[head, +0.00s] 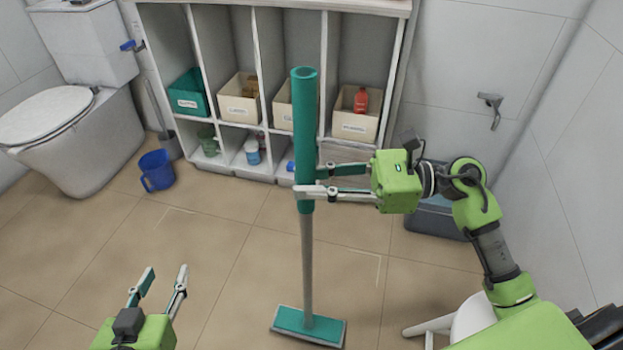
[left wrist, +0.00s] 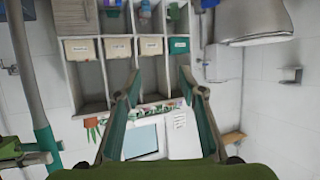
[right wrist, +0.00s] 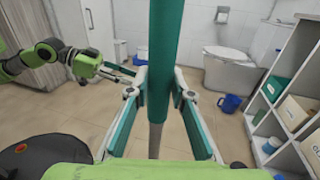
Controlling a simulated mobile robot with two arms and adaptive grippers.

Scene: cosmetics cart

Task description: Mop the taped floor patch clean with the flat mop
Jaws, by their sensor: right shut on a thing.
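The flat mop (head: 305,128) stands upright, with a teal grip, a grey pole and a flat teal head (head: 290,319) low over the tiles. Whether the head touches the floor is unclear. My right gripper (head: 312,183) is shut on the teal grip, which also stands between its fingers in the right wrist view (right wrist: 166,50). My left gripper (head: 165,268) is open and empty, left of the mop and apart from it. Faint pale corner lines (head: 365,255) on the floor may be the taped patch; its full outline and any dirt are not discernible.
A shelf unit (head: 252,65) with labelled bins stands behind the mop. A blue mug-like bucket (head: 157,170) and a toilet (head: 75,150) are at left. A dark grey box (head: 432,218) and a white stool (head: 470,318) are at right. The middle floor is mostly clear.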

